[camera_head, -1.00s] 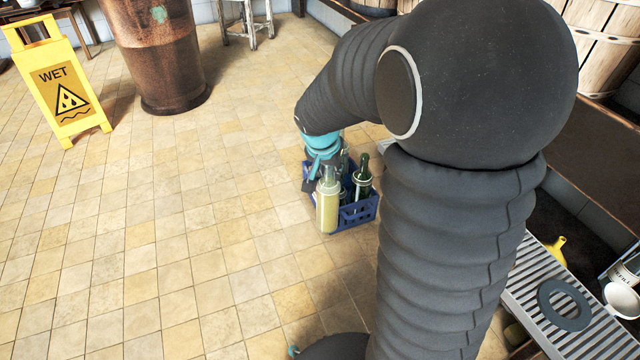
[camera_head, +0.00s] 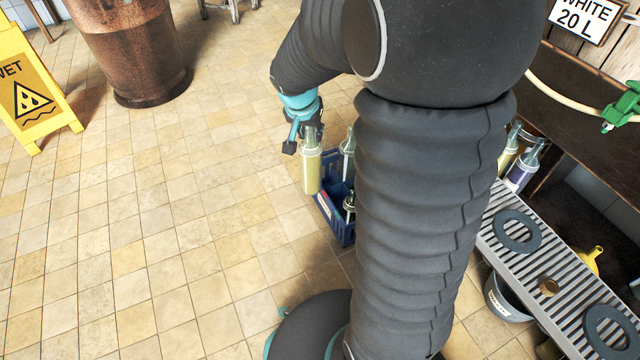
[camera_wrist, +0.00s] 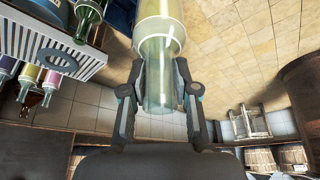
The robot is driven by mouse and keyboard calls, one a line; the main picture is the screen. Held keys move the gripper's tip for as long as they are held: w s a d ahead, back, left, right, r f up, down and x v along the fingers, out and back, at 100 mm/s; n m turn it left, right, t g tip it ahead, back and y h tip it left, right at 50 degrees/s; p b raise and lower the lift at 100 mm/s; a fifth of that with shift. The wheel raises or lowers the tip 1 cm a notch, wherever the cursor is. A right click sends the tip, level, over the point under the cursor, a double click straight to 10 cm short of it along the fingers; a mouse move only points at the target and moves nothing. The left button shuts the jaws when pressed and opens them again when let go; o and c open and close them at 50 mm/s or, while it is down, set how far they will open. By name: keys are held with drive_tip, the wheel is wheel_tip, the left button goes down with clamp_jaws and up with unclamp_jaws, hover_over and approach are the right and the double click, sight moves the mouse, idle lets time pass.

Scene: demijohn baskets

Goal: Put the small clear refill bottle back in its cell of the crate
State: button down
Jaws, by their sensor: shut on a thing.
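My gripper (camera_head: 306,138) is shut on the neck of a clear glass bottle with a pale yellow lower body (camera_head: 311,175). The bottle hangs roughly upright beside the left wall of the blue crate (camera_head: 326,212), outside its cells as seen here. In the wrist view the bottle's clear neck (camera_wrist: 158,78) lies between both fingers. The crate holds other bottles, one with a clear neck (camera_head: 348,148) and a dark one (camera_head: 349,205). My arm hides the crate's right side, so I cannot tell which cell is empty.
A grated bench (camera_head: 500,232) with dark rings (camera_head: 517,230) and a yellow funnel (camera_head: 588,262) stands at right, a bucket (camera_head: 505,298) below it. A yellow wet-floor sign (camera_head: 30,95) and copper vessel (camera_head: 130,50) stand at left. The tiled floor left of the crate is clear.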

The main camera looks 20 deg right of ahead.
drive_tip(key=shift+w+d+r+p, duration=0.1)
drive_tip(key=shift+w+d+p, duration=0.15)
drive_tip(key=shift+w, duration=0.55)
drive_tip(key=w+d+f+n+y+p, duration=0.1)
drive_tip(key=w+d+f+n+p, duration=0.1)
drive_tip(key=w+d+f+p, duration=0.4)
drive_tip(key=w+d+f+n+p, duration=0.1)
drive_tip(key=w+d+p, duration=0.35)
drive_tip(key=w, duration=0.25)
wheel_tip(320, 180, down, 19)
drive_tip(key=b, duration=0.5)
drive_tip(key=shift+w+d+r+n+t+b, duration=0.2)
drive_tip(key=shift+w+d+n+t+b, duration=0.1)
drive_tip(key=shift+t+b, duration=0.1)
drive_tip(key=shift+f, duration=0.1)
drive_tip(key=c, duration=0.9)
unclamp_jaws()
drive_tip(key=shift+s+a, duration=0.1)
drive_tip(key=shift+o, duration=0.2)
